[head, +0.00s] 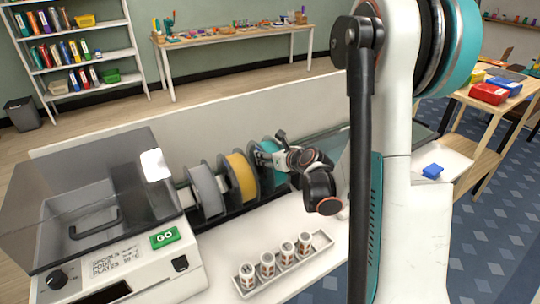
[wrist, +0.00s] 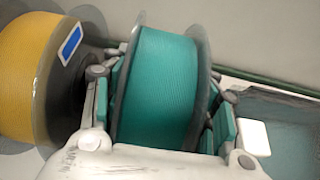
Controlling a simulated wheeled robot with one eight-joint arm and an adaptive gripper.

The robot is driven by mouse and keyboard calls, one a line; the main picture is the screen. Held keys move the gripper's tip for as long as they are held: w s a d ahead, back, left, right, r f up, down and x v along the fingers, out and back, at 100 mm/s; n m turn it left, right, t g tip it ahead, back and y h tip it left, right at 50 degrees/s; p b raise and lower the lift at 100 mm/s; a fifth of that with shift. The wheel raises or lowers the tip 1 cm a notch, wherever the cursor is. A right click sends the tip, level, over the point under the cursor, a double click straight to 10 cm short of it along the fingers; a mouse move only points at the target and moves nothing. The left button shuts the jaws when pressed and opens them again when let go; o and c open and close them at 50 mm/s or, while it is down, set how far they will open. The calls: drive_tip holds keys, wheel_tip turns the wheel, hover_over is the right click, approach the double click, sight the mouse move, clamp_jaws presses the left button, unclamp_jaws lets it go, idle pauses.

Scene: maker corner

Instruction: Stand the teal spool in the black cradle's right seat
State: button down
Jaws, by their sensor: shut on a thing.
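The teal spool (head: 268,147) stands on edge at the right end of a row of spools, beside the yellow spool (head: 240,176). In the wrist view the teal spool (wrist: 160,85) fills the space between my fingers. My gripper (head: 271,152) is shut on it, with one teal-padded finger at each flange (wrist: 165,105). The black cradle (head: 232,213) runs low under the row. The teal spool's lower part and the right seat are hidden by my gripper and arm, so I cannot tell whether the spool rests in the seat.
A grey spool (head: 205,190) stands left of the yellow one. A machine with a clear lid (head: 90,190) is at left. A tray of several small pots (head: 285,265) lies in front. A low pale wall (head: 200,130) runs behind. My arm blocks the right side.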

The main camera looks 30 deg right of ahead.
idle(0.3)
drive_tip(key=c, duration=0.6)
unclamp_jaws()
drive_tip(key=shift+o, duration=0.2)
drive_tip(key=shift+s, duration=0.15)
drive_tip(key=v, duration=1.1)
drive_tip(key=shift+s, duration=0.35)
drive_tip(key=shift+r, duration=0.1)
